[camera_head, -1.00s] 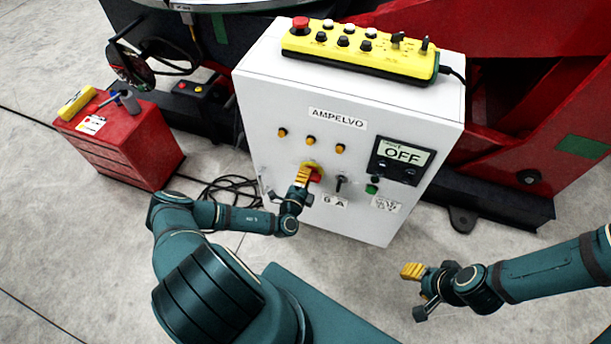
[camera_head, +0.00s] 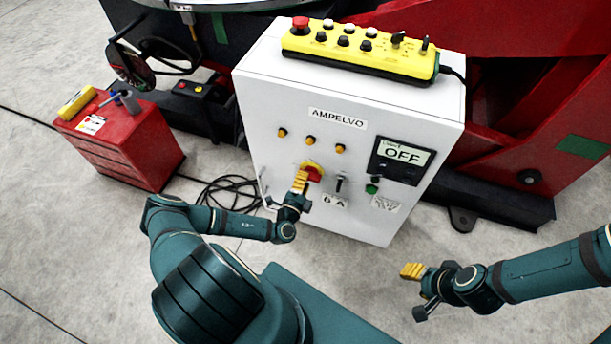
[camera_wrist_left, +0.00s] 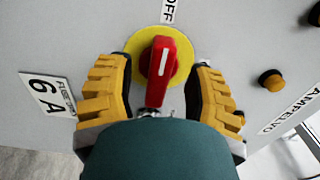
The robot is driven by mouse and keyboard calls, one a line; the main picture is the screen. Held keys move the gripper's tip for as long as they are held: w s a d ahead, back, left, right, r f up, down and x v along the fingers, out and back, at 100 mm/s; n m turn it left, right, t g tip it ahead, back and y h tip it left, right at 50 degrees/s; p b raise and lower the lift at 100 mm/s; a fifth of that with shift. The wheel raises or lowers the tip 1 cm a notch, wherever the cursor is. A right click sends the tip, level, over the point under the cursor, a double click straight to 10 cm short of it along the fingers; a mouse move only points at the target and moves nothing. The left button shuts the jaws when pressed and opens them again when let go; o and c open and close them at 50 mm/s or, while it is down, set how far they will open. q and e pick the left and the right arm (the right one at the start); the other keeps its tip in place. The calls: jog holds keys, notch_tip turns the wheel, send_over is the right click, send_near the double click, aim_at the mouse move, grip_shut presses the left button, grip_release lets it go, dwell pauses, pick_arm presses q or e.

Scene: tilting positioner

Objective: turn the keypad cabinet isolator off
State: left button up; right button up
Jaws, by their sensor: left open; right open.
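The white keypad cabinet (camera_head: 290,98) stands in the middle of the head view, with a display reading OFF (camera_head: 403,153). Its isolator is a red handle (camera_head: 316,174) on a yellow disc; in the left wrist view the red handle (camera_wrist_left: 160,72) has a white line, with an OFF label (camera_wrist_left: 169,10) beside the yellow disc (camera_wrist_left: 183,58). My left gripper (camera_head: 300,182) is open at the isolator. In the left wrist view its yellow fingers (camera_wrist_left: 160,92) stand on both sides of the handle, apart from it. My right gripper (camera_head: 412,272) is open and empty, right of the cabinet's foot.
A yellow pendant (camera_head: 360,60) lies on the cabinet top. A black switch (camera_head: 341,184) and a green button (camera_head: 372,189) sit right of the isolator. A red drawer unit (camera_head: 125,140) stands at left, with cables (camera_head: 228,190) on the floor between.

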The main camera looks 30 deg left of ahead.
pick_arm(q)
jog(key=v, duration=0.9)
jog(key=shift+s, duration=0.35)
jog(key=shift+d, duration=0.15)
